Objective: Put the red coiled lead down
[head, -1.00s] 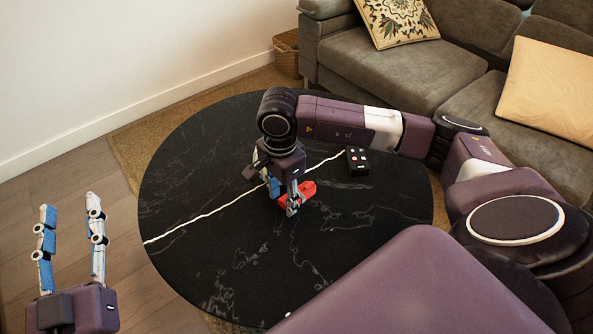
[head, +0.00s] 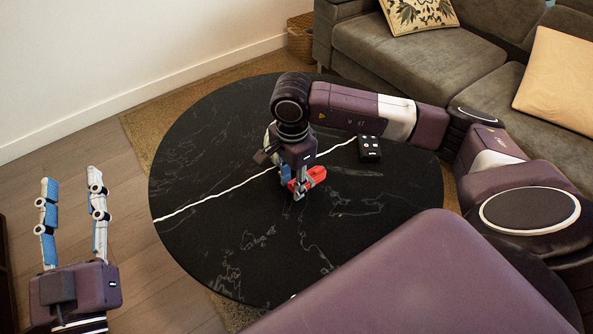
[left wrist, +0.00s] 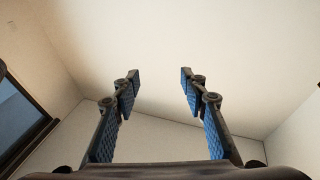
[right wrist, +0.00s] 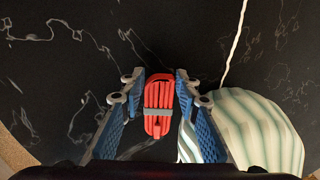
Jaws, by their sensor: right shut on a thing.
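The red coiled lead (head: 316,175), a flat oblong bundle with a grey band, is at the black round table (head: 220,245). In the right wrist view the lead (right wrist: 158,92) lies between the fingers of my right gripper (right wrist: 154,80), which is shut on it. My right gripper (head: 299,192) points down, low over the table's middle. I cannot tell whether the lead touches the tabletop. My left gripper (head: 73,185) is open and empty, fingers up, left of the table; the left wrist view shows its fingers (left wrist: 158,80) spread against the ceiling.
A black remote-like box (head: 370,153) stands on the table, right of my right gripper. A pale green-and-white striped thing (right wrist: 250,130) is close beside that gripper. A grey sofa (head: 400,55) stands behind. The table's front and left are clear.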

